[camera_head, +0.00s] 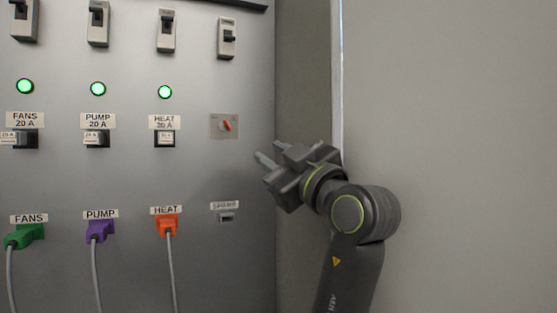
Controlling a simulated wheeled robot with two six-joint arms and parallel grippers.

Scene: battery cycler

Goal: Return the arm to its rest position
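The grey panel (195,275) carries switches, green lamps, a red-marked knob (226,125) and an empty-looking socket (226,217). Green (25,236), purple (100,231) and orange (167,225) plugs with hanging cables sit below. A plain wall (460,130) fills the right.

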